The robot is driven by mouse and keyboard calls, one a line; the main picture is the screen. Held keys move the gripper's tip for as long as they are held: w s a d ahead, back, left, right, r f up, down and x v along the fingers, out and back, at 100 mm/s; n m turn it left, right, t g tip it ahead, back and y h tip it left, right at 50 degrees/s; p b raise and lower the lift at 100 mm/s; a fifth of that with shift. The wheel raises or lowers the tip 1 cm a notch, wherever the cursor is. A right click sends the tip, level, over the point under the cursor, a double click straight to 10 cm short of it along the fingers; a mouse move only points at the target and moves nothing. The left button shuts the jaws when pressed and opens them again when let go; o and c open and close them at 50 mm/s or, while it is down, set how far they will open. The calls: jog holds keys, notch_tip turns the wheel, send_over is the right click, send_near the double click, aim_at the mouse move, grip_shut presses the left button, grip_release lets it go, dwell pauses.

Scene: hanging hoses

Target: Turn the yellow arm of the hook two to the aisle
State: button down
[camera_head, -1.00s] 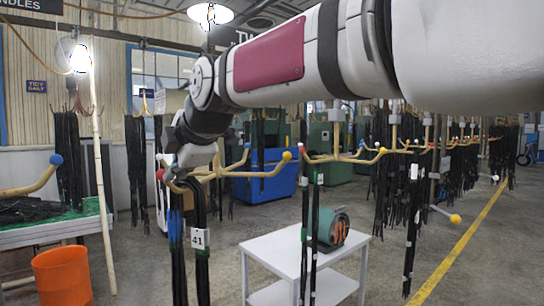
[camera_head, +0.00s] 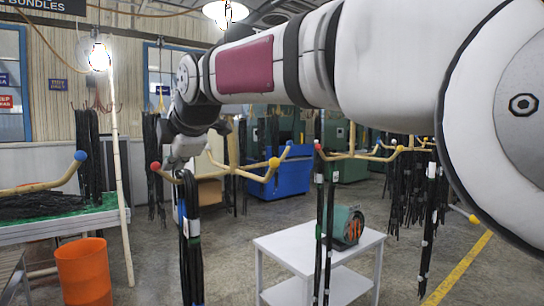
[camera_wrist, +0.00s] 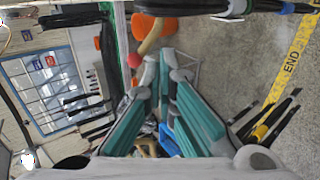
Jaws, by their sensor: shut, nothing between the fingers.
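The nearest hook (camera_head: 232,168) has pale yellow arms tipped with a red ball (camera_head: 155,166), a yellow ball (camera_head: 274,162) and a blue ball (camera_head: 289,143). The yellow-tipped arm points right and toward me. Black hoses (camera_head: 190,235) hang from the red-tipped arm. My gripper (camera_head: 178,163) is shut and empty, right at the red-tipped arm; I cannot tell whether it touches. In the wrist view my gripper's teal fingers (camera_wrist: 163,85) are beside a red ball (camera_wrist: 134,60) on a pale arm (camera_wrist: 153,38). No hook number is readable.
A second hook (camera_head: 355,154) with hanging hoses stands to the right. A white table (camera_head: 300,246) with a green motor (camera_head: 345,225) is below it. An orange bin (camera_head: 83,272), a pale pole (camera_head: 120,170) and a blue-tipped arm (camera_head: 45,185) are at the left.

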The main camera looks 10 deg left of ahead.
jog(key=shift+d+r, duration=1.95)
jog(key=shift+r, duration=2.1)
jog(key=s+d+b, duration=0.6)
jog(key=s+d, duration=0.1)
jog(key=d, duration=0.2)
jog(key=shift+s+b, duration=0.25)
jog(key=shift+b, duration=0.1)
jog(key=shift+d, duration=0.1)
jog(key=w+d+f+m+h, duration=0.1)
jog(key=d+f+m+h, duration=0.2)
jog(key=d+f+m, duration=0.65)
jog(key=w+d+f+m+h, duration=0.1)
jog(key=d+f+m+h, duration=0.4)
jog(key=d, duration=0.7)
jog(key=s+d+f+m, duration=0.6)
jog(key=d+f, duration=0.3)
jog(key=f, duration=0.1)
jog(key=s+d+f+m+g, duration=0.1)
jog(key=s+d+f+m, duration=0.4)
jog(key=d+f+m, duration=0.2)
notch_tip(320, 180, down, 4)
jog(key=shift+s+d+r, duration=0.2)
jog(key=shift+s+d, duration=0.15)
jog(key=shift+d, duration=0.6)
